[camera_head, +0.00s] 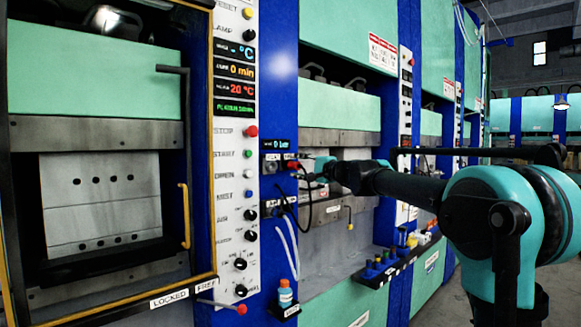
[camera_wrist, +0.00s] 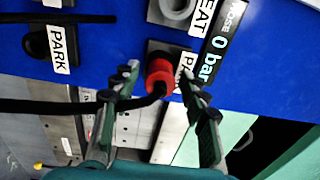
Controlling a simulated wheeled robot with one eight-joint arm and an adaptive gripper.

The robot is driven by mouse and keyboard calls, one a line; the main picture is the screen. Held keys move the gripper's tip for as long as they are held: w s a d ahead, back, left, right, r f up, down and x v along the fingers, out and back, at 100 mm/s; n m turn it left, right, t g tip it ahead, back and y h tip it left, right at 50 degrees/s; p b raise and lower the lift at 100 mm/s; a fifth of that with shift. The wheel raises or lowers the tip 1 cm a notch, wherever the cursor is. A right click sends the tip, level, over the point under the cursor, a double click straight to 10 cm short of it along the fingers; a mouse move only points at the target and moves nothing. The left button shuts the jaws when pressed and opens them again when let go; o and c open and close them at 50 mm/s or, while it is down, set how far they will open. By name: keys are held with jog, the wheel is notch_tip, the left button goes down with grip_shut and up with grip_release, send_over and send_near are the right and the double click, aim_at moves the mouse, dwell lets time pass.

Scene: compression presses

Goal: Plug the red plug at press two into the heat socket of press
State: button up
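The red plug (camera_wrist: 160,78) sits in a socket labelled PARK on the blue panel in the wrist view, and its black cable trails off to the left. The plug also shows small in the head view (camera_head: 292,165). My gripper (camera_wrist: 158,75) is open, with one finger on each side of the plug and a small gap showing at both sides. In the head view my gripper (camera_head: 306,172) is close to the panel. The grey, empty-looking HEAT socket (camera_wrist: 177,10) is just above the plug, partly cut off by the picture's top edge.
A black plug (camera_wrist: 37,45) sits at another PARK label to the left. A hose display (camera_wrist: 222,45) reads 0 bar. The nearer press's control column (camera_head: 235,160) stands left of my gripper. A ledge with small bottles (camera_head: 375,268) lies below; black cables hang under the panel.

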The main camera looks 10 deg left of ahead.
grip_shut()
jog(key=shift+v, duration=1.55)
dwell(0.5)
jog(key=v, duration=0.4)
jog(key=shift+r, duration=0.1)
dwell(0.4)
